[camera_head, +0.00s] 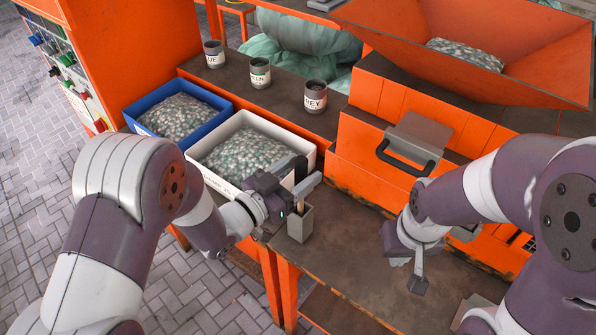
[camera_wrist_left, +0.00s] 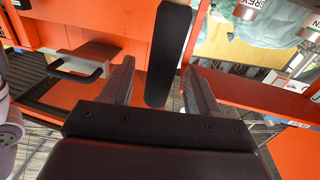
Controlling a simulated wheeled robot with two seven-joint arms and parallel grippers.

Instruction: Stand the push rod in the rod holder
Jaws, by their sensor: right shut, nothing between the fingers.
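The rod holder (camera_head: 300,227), a small grey square upright tube, stands near the front-left edge of the brown table. The push rod (camera_head: 300,170) has a black handle above a wooden shaft. It stands about upright, its lower end hidden inside the holder's mouth. My left gripper (camera_head: 300,189) is open at the rod just above the holder. In the left wrist view the rod's black handle (camera_wrist_left: 165,60) lies between the two spread fingers, with gaps visible on both sides. My right gripper (camera_head: 417,283) is shut and empty over the table to the right.
A white bin (camera_head: 195,160) and a blue bin (camera_head: 128,112) of shredded plastic stand at the left. Several labelled cups (camera_head: 316,97) line the bench behind. An orange machine with a hopper (camera_head: 545,75) and a black-handled lid (camera_head: 415,140) fills the back right. The table between the grippers is clear.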

